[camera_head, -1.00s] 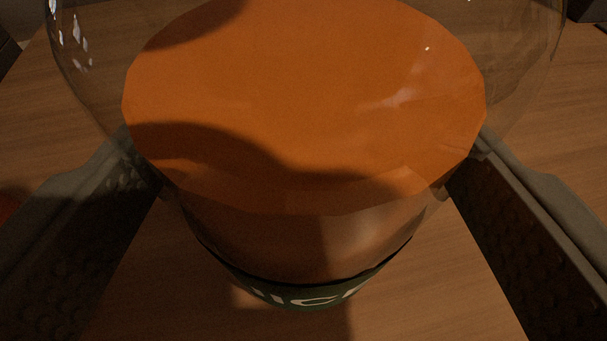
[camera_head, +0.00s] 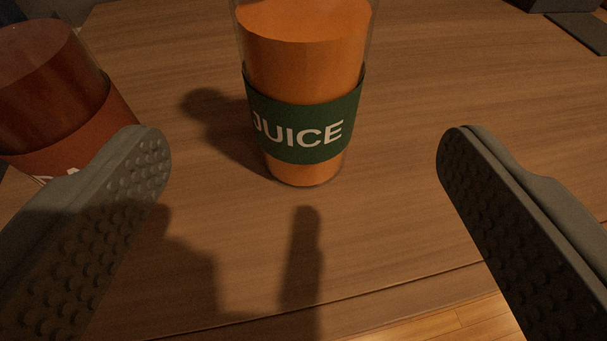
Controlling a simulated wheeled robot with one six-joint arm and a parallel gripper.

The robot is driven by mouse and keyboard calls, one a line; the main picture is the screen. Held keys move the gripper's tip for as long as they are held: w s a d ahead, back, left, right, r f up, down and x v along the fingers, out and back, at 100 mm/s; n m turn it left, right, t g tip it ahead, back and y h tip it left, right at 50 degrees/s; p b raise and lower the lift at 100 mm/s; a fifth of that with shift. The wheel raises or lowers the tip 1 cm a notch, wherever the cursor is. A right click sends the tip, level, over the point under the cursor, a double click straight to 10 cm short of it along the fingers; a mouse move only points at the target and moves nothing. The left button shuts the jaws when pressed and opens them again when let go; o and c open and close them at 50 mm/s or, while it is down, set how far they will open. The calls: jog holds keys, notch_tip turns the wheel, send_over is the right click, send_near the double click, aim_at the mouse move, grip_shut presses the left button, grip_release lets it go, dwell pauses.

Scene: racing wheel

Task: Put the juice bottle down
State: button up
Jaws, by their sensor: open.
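The juice bottle (camera_head: 307,75) is clear, filled with orange liquid, and has a green band reading "JUICE". It stands upright on the wooden table (camera_head: 440,90) near the top middle of the view. Its top is cut off by the frame edge. My gripper (camera_head: 303,145) is open and empty, with its two grey, dimpled fingers wide apart. The fingers are nearer to the camera than the bottle and do not touch it.
A second container (camera_head: 60,90) with dark red contents and a reddish band stands at the left, partly behind my left finger. The table's near edge runs along the bottom, with wooden floor below. A dark object (camera_head: 565,20) lies at the top right. The table right of the bottle is clear.

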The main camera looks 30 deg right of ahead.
jog(key=shift+v, duration=1.4)
jog(key=s+a+r+n+t+y, duration=0.1)
jog(key=s+a+r, duration=0.3)
jog(key=s+a, duration=0.4)
jog(key=s+a+r+n+t+y, duration=0.2)
jog(key=s+a, duration=0.5)
jog(key=a, duration=0.6)
jog(key=s+a+r+n+t+y, duration=0.1)
jog(key=s+a+r+n+y, duration=0.2)
jog(key=s+a, duration=0.5)
notch_tip(320, 180, up, 3)
jog(key=a+y, duration=0.1)
jog(key=a, duration=0.1)
jog(key=shift+s+a+f+t, duration=0.2)
jog(key=shift+s+a+t, duration=0.15)
jog(key=shift+t, duration=0.05)
